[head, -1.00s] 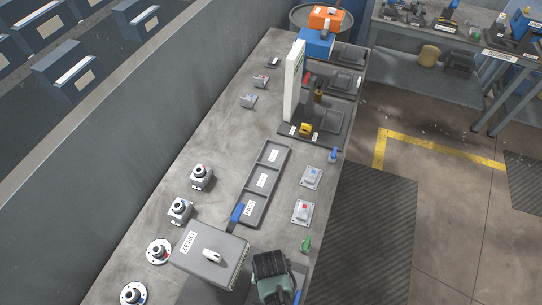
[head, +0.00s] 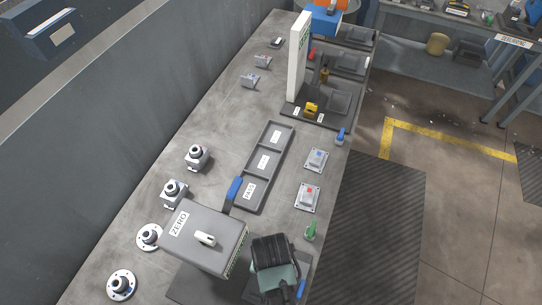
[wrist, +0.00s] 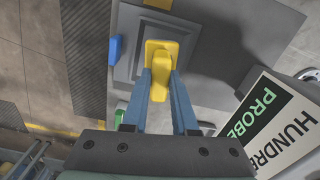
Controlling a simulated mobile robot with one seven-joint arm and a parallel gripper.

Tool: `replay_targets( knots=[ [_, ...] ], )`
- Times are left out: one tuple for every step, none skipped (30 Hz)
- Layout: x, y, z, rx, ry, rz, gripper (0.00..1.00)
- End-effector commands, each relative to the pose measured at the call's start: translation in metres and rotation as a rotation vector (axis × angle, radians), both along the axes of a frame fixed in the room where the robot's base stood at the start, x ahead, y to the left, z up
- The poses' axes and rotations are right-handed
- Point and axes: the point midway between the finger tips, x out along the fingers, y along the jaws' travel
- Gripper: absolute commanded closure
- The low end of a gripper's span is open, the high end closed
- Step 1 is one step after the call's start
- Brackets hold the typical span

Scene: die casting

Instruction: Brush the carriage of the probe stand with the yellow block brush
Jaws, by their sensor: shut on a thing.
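In the wrist view, my gripper (wrist: 160,76) is shut on the yellow block brush (wrist: 159,92), with one blue finger on each side. The brush is over a grey stepped block (wrist: 124,62), which appears to be the carriage of the probe stand. I cannot tell whether they touch. The stand's panel (wrist: 280,115), with "PROBE" in green, is to the right. In the head view, its grey housing (head: 205,238) carries a "ZERO" label and a white knob. My wrist hides the brush and the stepped block there.
A green-handled item (head: 311,231) and a blue item (head: 301,288) are close to my wrist. Flanged parts (head: 149,236) line the left. A white post (head: 298,58) rises farther back.

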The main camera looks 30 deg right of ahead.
Motion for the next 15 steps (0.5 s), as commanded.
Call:
replay_targets(
  knots=[
    [0.000,0.000,-0.012,0.000,0.000,0.000,1.00],
    [0.000,0.000,-0.016,0.000,0.000,0.000,1.00],
    [0.000,0.000,-0.021,0.000,0.000,0.000,1.00],
    [0.000,0.000,-0.024,0.000,0.000,0.000,1.00],
    [0.000,0.000,-0.028,0.000,0.000,0.000,1.00],
    [0.000,0.000,-0.032,0.000,0.000,0.000,1.00],
    [0.000,0.000,-0.036,0.000,0.000,0.000,1.00],
    [0.000,0.000,-0.039,0.000,0.000,0.000,1.00],
    [0.000,0.000,-0.039,-0.001,-0.001,0.000,1.00],
    [0.000,0.000,-0.034,0.000,-0.001,0.000,1.00],
    [0.000,0.000,-0.033,-0.001,-0.001,0.000,1.00],
    [0.000,0.000,-0.033,-0.001,-0.001,0.000,1.00],
    [0.000,0.000,-0.033,-0.001,-0.001,0.000,1.00],
    [0.000,0.000,-0.033,-0.001,-0.001,0.000,1.00],
    [0.000,0.000,-0.033,-0.001,-0.001,0.000,1.00]
  ],
)
